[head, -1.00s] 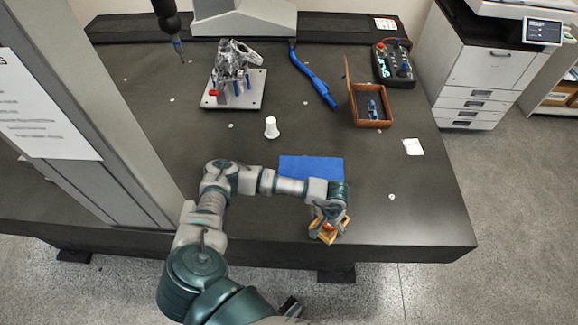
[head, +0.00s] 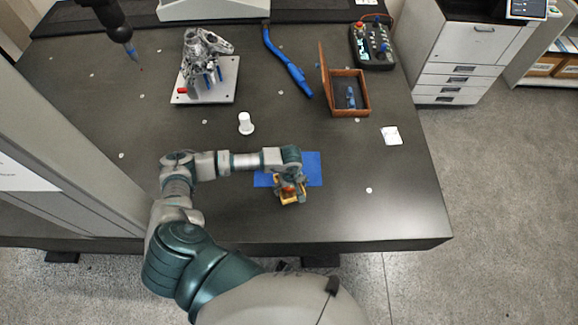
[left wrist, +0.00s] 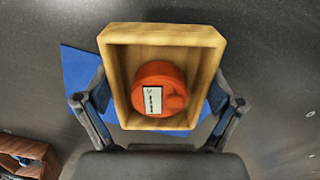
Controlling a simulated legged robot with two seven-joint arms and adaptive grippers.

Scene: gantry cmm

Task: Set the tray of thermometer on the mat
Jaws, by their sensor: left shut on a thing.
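My left gripper (head: 290,190) is shut on a small wooden tray (left wrist: 162,33), with one finger against each side wall in the left wrist view. An orange-red round thermometer (left wrist: 158,88) with a small white display lies inside the tray. The tray also shows in the head view (head: 291,200), partly hidden by my gripper. The blue mat (head: 312,170) lies flat on the dark table, partly covered by my arm. The tray is over or at the mat's near edge; I cannot tell its height. The mat (left wrist: 78,75) shows behind the tray in the wrist view. My right gripper is not in view.
A white cup-like piece (head: 246,123) stands beyond my arm. An open brown box (head: 348,108), a blue tool (head: 287,63), a control box (head: 371,47) and a metal part on a plate (head: 206,78) are farther back.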

